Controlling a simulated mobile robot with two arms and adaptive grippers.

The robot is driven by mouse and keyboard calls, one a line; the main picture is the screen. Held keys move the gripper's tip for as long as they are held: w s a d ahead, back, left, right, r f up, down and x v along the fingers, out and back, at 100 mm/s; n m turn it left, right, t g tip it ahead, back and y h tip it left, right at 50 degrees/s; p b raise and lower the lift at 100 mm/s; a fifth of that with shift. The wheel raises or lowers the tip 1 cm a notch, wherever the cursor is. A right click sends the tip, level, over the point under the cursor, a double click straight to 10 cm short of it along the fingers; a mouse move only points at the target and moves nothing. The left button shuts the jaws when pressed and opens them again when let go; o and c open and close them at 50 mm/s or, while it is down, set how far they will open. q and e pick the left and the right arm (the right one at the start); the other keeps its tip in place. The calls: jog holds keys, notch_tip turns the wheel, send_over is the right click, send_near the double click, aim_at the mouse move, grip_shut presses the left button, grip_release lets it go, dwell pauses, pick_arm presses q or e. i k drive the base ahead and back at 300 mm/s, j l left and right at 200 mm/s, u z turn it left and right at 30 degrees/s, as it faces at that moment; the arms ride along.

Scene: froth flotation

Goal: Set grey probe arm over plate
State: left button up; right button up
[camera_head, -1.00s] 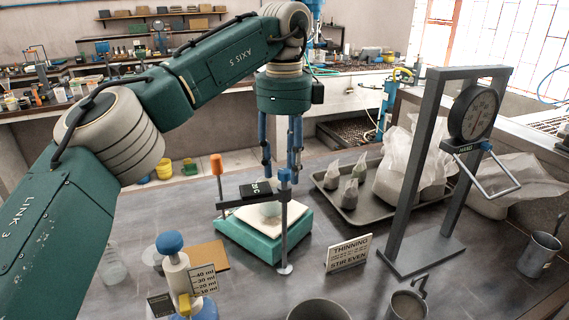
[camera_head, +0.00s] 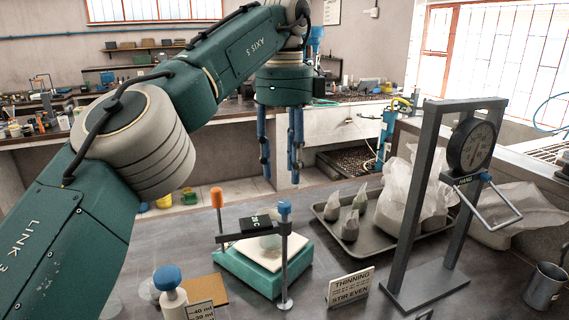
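The grey probe arm (camera_head: 238,237) is a dark bar running left from an upright grey post (camera_head: 284,265) with a blue knob (camera_head: 284,207). Its left end has an upright orange handle (camera_head: 217,199). A black block (camera_head: 256,224) sits on the bar. The bar crosses over a teal scale-like base (camera_head: 262,277) with a pale plate (camera_head: 253,250) on top, partly hidden by the bar. My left gripper (camera_head: 281,179) points down, its blue fingers apart and empty, above the knob and apart from it in the picture. My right gripper is not in view.
A grey frame with a dial (camera_head: 471,146) stands at right, beside a tray (camera_head: 322,207) of small bags. A "Thinning" sign (camera_head: 349,287) stands in front. A blue-capped bottle (camera_head: 168,278) and a brown board (camera_head: 206,289) are at left. A metal mug (camera_head: 545,286) is far right.

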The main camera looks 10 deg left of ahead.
aim_at(248, 230)
jog(key=k+l, duration=1.25)
